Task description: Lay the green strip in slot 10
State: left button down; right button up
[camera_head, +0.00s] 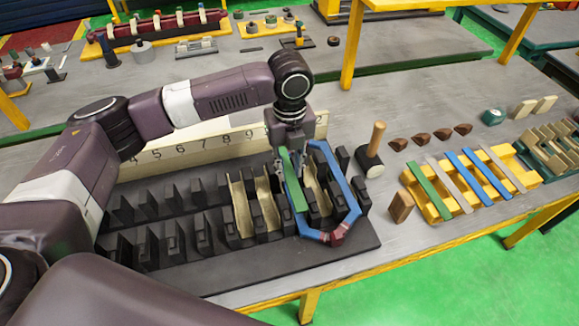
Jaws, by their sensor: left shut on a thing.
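My left gripper (291,160) is shut on a green strip (294,188) and holds it steeply tilted over the right part of the dark slotted stator block (200,275). Whether the strip's lower end touches the block I cannot tell. Tan liners (240,208) line several slots there. A blue coil (348,190) with a dark red patch loops around the teeth at the right end, just right of the strip. My right gripper is not in view.
A yellow rack (436,212) at right holds another green strip (428,187), blue and grey strips. The bench is clear front right.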

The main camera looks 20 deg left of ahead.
aim_at(290, 174)
pick_arm(q)
jog(key=shift+f, duration=0.4)
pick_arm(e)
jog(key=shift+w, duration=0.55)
pick_arm(q)
jog(key=shift+f, duration=0.1)
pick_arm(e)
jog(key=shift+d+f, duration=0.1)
pick_arm(q)
jog(key=shift+f, duration=0.4)
jog(key=shift+f+b, duration=0.65)
jog(key=shift+f, duration=0.85)
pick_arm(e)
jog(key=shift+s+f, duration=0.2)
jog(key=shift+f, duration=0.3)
pick_arm(q)
jog(key=shift+f, duration=0.2)
jog(key=shift+f, duration=0.5)
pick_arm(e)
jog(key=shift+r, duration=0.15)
